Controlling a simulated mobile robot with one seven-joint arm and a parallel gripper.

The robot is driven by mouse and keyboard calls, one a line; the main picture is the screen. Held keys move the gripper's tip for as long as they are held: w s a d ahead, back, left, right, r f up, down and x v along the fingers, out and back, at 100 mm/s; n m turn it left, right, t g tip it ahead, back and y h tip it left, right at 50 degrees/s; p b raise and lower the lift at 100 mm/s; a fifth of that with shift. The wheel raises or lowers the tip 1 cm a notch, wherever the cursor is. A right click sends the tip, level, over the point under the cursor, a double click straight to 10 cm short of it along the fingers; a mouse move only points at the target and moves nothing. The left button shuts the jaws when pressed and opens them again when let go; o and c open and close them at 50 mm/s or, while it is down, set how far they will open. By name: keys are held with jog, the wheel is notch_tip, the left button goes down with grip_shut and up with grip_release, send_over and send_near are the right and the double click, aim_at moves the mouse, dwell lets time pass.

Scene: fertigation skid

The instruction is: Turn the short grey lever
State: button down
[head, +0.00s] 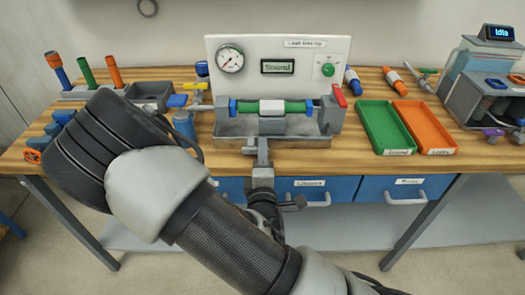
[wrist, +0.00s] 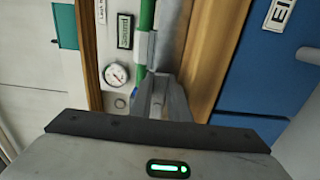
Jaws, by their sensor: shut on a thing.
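The short grey lever (head: 249,150) is at the front of the metal trough under the test rig, low and near the bench's front edge. My gripper (head: 263,150) reaches up to it from below and in front. In the wrist view my gripper's fingers (wrist: 159,92) are closed around a small grey piece, the lever (wrist: 158,103). The fingers hide most of the lever, so its exact angle is hard to tell. A green tube with a white middle band (head: 272,107) lies across the rig between blue and grey end pieces, above the trough.
The rig's white panel (head: 310,46) carries a gauge (head: 231,58) and a display reading "Sound" (head: 277,67). A red-topped clamp (head: 340,96) stands at the rig's right. Green (head: 387,128) and orange (head: 426,127) trays lie to the right. Blue drawers (head: 340,190) are below.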

jog(key=shift+a, duration=0.1)
jog(key=c, duration=1.7)
grip_release()
